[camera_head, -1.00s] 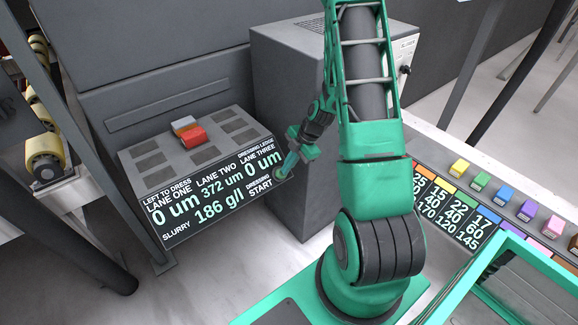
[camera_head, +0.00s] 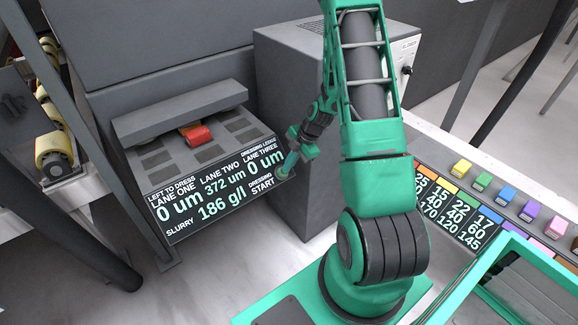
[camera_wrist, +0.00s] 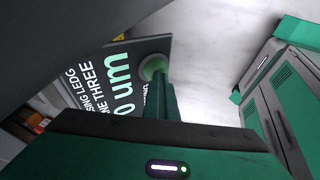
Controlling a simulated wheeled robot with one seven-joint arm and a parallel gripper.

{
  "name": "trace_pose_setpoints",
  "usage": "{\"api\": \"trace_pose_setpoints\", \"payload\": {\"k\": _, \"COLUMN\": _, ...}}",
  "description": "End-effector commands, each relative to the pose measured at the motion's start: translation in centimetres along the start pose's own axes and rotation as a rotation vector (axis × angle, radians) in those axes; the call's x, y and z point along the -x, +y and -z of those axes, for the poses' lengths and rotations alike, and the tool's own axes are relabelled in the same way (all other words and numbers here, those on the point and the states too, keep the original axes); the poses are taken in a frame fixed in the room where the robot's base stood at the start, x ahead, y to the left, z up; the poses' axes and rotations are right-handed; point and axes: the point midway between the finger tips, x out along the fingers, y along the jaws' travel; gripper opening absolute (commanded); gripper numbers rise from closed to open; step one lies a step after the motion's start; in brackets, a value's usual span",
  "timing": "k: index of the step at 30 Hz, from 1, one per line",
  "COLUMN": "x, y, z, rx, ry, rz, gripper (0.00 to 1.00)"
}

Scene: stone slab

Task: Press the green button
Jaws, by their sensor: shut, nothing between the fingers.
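The green button (camera_wrist: 153,66) is a round disc at the panel's corner by the word START. In the wrist view the shut, empty gripper (camera_wrist: 160,88) reaches right up to it and covers its lower part. They seem to touch; I cannot tell how far the button is pushed in. In the head view my gripper (camera_head: 287,168) is at the right end of the dark display panel (camera_head: 215,231), and the button is mostly hidden behind it. The panel reads 0 um, 372 um, 0 um and 186 g/l.
A grey bar (camera_head: 180,110) juts over the back of the ledge above a red block (camera_head: 200,135). A grey cabinet (camera_head: 290,75) stands close to the right of my gripper. A rack of yellow rollers (camera_head: 52,150) is at the left. Coloured blocks (camera_head: 482,181) line the right bench.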

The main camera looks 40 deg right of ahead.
Motion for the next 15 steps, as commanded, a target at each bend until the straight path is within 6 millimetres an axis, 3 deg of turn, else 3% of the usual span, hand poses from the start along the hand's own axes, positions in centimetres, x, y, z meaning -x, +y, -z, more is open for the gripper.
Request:
{"api": "trace_pose_setpoints", "payload": {"k": 5, "x": 1.3, "y": -0.3, "z": 0.9, "rx": 0.010, "ry": 0.000, "rz": -0.004, "gripper": 0.00}}
{"api": "trace_pose_setpoints", "payload": {"k": 9, "x": 4.0, "y": -1.4, "z": 2.0, "rx": 0.016, "ry": 0.000, "rz": -0.012, "gripper": 0.00}}
{"api": "trace_pose_setpoints", "payload": {"k": 15, "x": 8.5, "y": -1.5, "z": 1.7, "rx": 0.013, "ry": -0.001, "rz": -0.016, "gripper": 0.00}}
